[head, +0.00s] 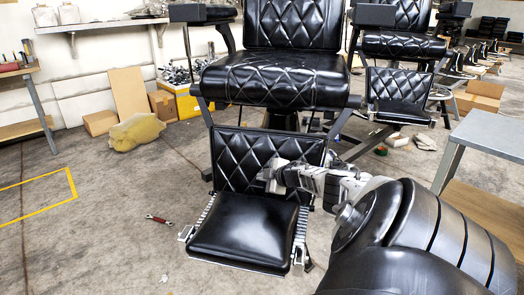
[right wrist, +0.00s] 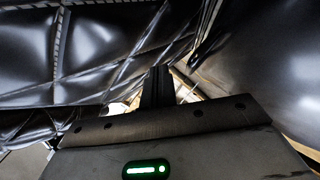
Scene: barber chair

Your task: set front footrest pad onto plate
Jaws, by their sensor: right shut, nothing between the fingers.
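The front footrest pad (head: 243,231) is a black square cushion. It lies flat on the pale metal footrest plate (head: 188,233), whose ribbed edges show at both sides. The quilted leg panel (head: 237,160) of the barber chair rises behind the pad. My right gripper (head: 270,176) is at the right part of the leg panel, above the pad's back edge. Its fingers (right wrist: 158,88) look shut and empty in the right wrist view, close to quilted black upholstery (right wrist: 95,45). Contact with the panel cannot be told. My left gripper is not in view.
A red-handled tool (head: 159,219) lies on the floor to the left. A grey metal table (head: 490,135) stands at the right. A second barber chair (head: 400,90), boxes and a yellow crate (head: 190,103) are behind. The floor at left is mostly free.

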